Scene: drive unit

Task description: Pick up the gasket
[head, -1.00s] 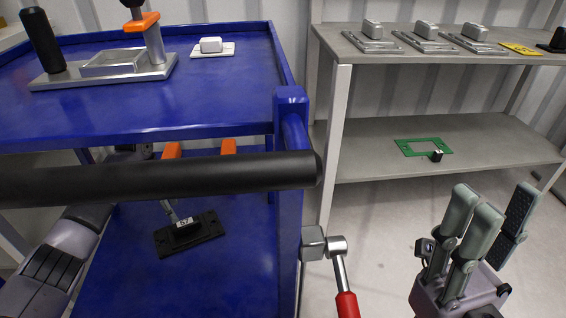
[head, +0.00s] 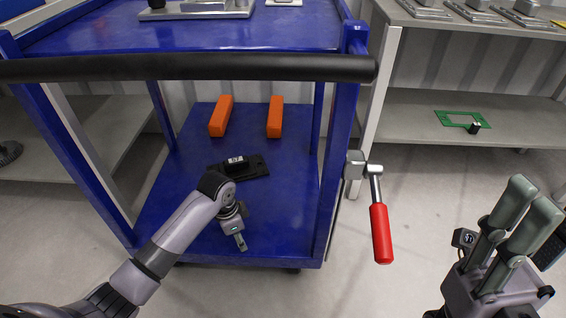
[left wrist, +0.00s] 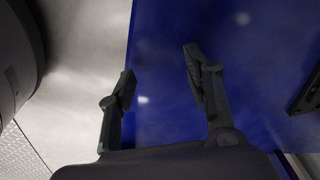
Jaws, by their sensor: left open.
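The gasket appears to be the thin green rectangular frame (head: 455,119) lying flat on the lower shelf of the grey rack at right in the head view. A small black item (head: 474,128) sits at its front edge. My left gripper (head: 241,243) reaches down over the front of the blue cart's lower shelf, far left of the green frame. The left wrist view shows its fingers (left wrist: 160,68) apart and empty above the blue surface. My right gripper (head: 540,222) points up at lower right, in front of the rack, fingers apart and nothing seen between them.
The blue cart's lower shelf (head: 290,215) holds a black labelled part (head: 245,167) and two orange blocks (head: 220,116). A black handle bar (head: 190,67) spans the cart's front. Metal parts stand on the rack's top.

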